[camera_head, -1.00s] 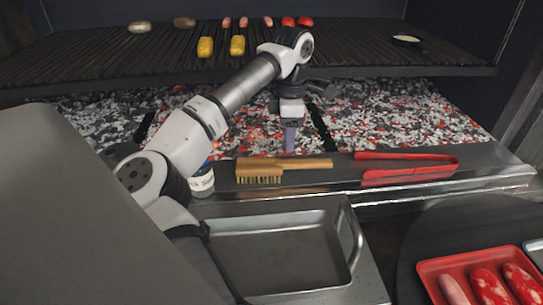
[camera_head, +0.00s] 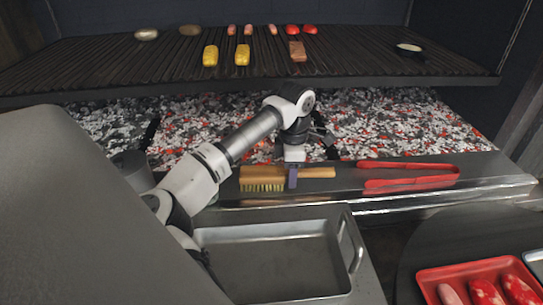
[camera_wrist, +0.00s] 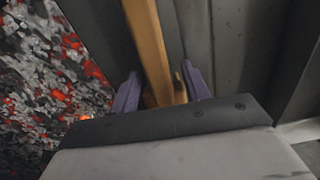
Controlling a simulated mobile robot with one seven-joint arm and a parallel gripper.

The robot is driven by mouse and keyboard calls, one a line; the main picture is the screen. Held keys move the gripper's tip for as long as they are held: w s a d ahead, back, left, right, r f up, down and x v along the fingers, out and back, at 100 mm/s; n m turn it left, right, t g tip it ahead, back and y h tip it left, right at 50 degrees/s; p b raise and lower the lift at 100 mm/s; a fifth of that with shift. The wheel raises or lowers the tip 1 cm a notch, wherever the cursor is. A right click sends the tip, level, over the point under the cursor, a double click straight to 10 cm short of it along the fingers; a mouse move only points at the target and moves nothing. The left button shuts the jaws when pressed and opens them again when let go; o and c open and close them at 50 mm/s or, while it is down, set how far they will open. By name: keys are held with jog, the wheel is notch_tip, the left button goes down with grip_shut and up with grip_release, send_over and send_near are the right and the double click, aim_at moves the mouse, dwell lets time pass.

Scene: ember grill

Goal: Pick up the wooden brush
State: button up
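The wooden brush (camera_head: 318,172) lies on the metal ledge in front of the coals, bristles down, its head to the left and its handle to the right. My gripper (camera_head: 293,180) is down at the brush, at about where the head meets the handle. In the wrist view, the two purple fingers of my gripper (camera_wrist: 160,72) stand on either side of the brush's wood (camera_wrist: 148,35). They are open, with small gaps beside the wood. The lower part of the brush is hidden behind the gripper body.
Red tongs (camera_head: 410,182) lie on the ledge right of the brush. Hot coals (camera_head: 390,125) lie behind it, under a grill rack (camera_head: 120,65) holding several foods. A metal tray (camera_head: 270,265) sits in front. A red tray (camera_head: 428,275) with sausages is at lower right.

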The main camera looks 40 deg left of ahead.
grip_shut()
jog(key=shift+r, duration=0.1)
notch_tip(320, 180, up, 20)
jog(key=b, duration=0.2)
dwell(0.4)
jog(key=c, duration=0.5)
grip_release()
jog(key=shift+c, duration=0.2)
jog(key=c, duration=0.3)
